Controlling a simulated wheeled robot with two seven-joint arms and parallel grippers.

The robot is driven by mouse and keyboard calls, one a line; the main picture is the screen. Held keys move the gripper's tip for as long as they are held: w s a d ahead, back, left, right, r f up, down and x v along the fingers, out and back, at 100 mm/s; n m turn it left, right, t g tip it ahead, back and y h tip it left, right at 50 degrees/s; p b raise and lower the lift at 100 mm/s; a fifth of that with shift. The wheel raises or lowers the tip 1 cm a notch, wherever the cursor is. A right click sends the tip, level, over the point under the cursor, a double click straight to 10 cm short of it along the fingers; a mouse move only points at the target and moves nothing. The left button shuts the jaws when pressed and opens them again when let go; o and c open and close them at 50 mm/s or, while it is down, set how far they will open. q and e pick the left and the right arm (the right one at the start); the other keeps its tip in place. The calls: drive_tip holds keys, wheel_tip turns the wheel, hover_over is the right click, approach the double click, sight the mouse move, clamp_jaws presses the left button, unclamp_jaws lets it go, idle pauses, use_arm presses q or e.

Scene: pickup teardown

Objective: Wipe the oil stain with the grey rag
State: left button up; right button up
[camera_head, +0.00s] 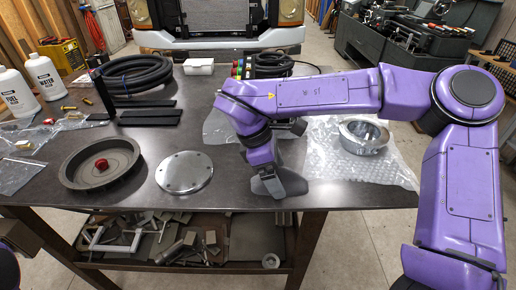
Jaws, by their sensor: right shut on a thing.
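My right arm reaches in from the right, over the dark workbench (330,195). My right gripper (276,174) points down near the bench's front middle and is shut on the grey rag (280,185). The rag spreads out below the fingers, at or just above the bench top; I cannot tell if it touches. No oil stain can be made out; my arm and the rag hide part of the bench top. My left gripper is not in view.
A round metal plate (184,172) and a dark round pan (70,165) with a red part lie left of the rag. A metal ring (363,135) sits on bubble wrap (335,165) to the right. Black hose (138,74) and white bottles (46,78) stand further back left.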

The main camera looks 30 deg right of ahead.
drive_tip(key=shift+w+a+f+b, duration=0.15)
drive_tip(key=shift+w+a+b, duration=0.2)
drive_tip(key=shift+a, duration=0.25)
drive_tip(key=shift+w+a+b, duration=0.3)
drive_tip(key=shift+w+a, duration=0.05)
drive_tip(key=shift+a, duration=0.4)
wheel_tip(320, 180, up, 6)
drive_tip(key=p, duration=0.3)
drive_tip(key=shift+f, duration=0.25)
drive_tip(key=shift+r, duration=0.3)
drive_tip(key=shift+r+p, duration=0.9)
drive_tip(key=shift+r, duration=0.35)
drive_tip(key=shift+d, duration=0.1)
